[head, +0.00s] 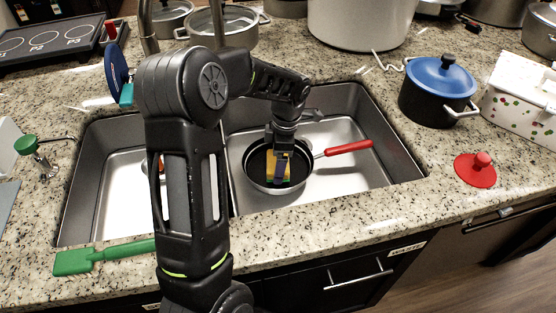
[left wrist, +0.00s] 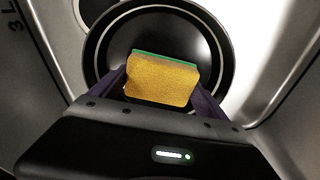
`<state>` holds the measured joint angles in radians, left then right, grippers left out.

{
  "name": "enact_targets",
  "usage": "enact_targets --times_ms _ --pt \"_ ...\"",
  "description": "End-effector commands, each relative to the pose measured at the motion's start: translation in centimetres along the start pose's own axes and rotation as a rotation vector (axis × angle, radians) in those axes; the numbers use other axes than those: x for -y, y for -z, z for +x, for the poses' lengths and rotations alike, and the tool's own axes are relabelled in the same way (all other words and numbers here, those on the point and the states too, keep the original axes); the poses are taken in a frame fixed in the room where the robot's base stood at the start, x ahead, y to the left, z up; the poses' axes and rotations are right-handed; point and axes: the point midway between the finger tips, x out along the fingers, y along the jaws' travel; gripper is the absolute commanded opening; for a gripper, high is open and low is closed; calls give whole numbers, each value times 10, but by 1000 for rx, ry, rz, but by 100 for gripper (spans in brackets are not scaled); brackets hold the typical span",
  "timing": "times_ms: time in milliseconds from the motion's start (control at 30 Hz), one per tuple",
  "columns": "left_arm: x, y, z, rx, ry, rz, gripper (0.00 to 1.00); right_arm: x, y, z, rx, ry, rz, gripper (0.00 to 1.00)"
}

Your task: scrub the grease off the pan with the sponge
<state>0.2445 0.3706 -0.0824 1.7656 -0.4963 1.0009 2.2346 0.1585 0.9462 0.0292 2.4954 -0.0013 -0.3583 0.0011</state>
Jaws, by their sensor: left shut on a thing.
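The pan (head: 299,162) is dark and round with a red handle (head: 348,147) pointing right. It sits in the right sink basin. My left gripper (head: 278,174) reaches down over the pan and is shut on the sponge (head: 269,162). The sponge is yellow with a green layer; in the left wrist view the sponge (left wrist: 162,82) is held between both fingers, in front of the pan's dark interior (left wrist: 150,35). I cannot tell whether the sponge touches the pan floor. No grease is distinguishable on the visible pan surface. My right gripper is not in view.
The double sink's right basin (head: 362,120) surrounds the pan. A blue-lidded pot (head: 437,85) and red lid (head: 475,170) stand to the right. A green-handled tool (head: 103,257) lies at the front left. A large pot (head: 360,22) is behind. My arm hides the sink's middle.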

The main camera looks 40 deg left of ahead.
Motion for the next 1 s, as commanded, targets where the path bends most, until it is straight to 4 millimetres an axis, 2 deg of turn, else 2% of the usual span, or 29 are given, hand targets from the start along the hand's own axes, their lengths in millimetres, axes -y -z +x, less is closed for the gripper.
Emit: enact_targets --times_ms 433,800,1000 --pt "-3 0 5 0 1 0 53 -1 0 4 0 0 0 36" --pt "-32 4 4 0 0 -1 53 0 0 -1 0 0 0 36" --pt "-36 5 4 0 -1 -1 53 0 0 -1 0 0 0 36"
